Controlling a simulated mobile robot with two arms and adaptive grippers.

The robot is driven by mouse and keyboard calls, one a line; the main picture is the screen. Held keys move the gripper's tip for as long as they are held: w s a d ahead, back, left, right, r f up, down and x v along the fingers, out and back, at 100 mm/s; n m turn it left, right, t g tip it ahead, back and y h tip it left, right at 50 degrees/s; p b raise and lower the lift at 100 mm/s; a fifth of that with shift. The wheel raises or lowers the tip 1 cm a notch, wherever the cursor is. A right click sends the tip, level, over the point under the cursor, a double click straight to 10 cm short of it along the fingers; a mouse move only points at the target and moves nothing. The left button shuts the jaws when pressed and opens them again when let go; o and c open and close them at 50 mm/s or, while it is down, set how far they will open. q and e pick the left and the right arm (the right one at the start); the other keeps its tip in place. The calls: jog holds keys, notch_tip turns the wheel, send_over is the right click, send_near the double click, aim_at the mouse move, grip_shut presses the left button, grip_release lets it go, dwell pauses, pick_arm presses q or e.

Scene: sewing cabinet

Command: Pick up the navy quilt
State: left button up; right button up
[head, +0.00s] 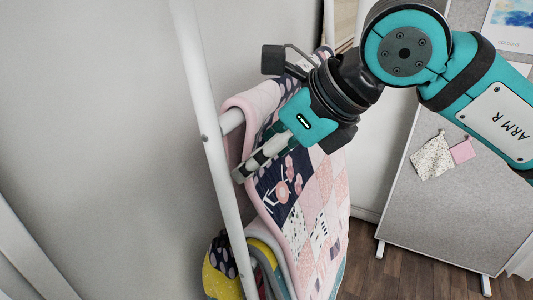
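A patchwork quilt (318,205) in pink, white and navy squares with a pale pink edge hangs over a rail of a white ladder-like rack (222,175) in the head view. Its navy patches carry a printed pattern. I cannot tell whether it is the navy quilt; a dark navy spotted cloth (220,255) also shows low on the rack. My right gripper (255,162) points down and left in front of the patchwork quilt's upper part. Its fingers are seen nearly edge-on, so their gap and any contact with the cloth are unclear. My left gripper is out of view.
Yellow and grey folded cloths (258,268) hang below the quilt. A grey pinboard (450,215) with small fabric pieces stands at the right. A plain grey wall (90,110) is at the left. Wooden floor (375,278) shows below.

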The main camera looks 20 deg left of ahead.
grip_shut()
dwell(0.8)
jog(key=r+p, duration=0.2)
jog(key=r, duration=0.1)
jog(key=d+r+p, duration=0.1)
jog(key=r+p, duration=0.1)
jog(key=r, duration=0.2)
jog(key=r+p, duration=0.2)
jog(key=r, duration=0.1)
jog(key=shift+w+d+r, duration=0.2)
jog(key=shift+r, duration=0.2)
notch_tip(320, 180, up, 10)
jog(key=a+p, duration=0.1)
jog(key=p, duration=0.5)
jog(key=shift+s+r+p, duration=0.15)
jog(key=shift+s+p, duration=0.15)
jog(key=shift+p, duration=0.05)
jog(key=shift+a, duration=0.1)
jog(key=shift+w+a, duration=0.1)
jog(key=shift+w, duration=0.05)
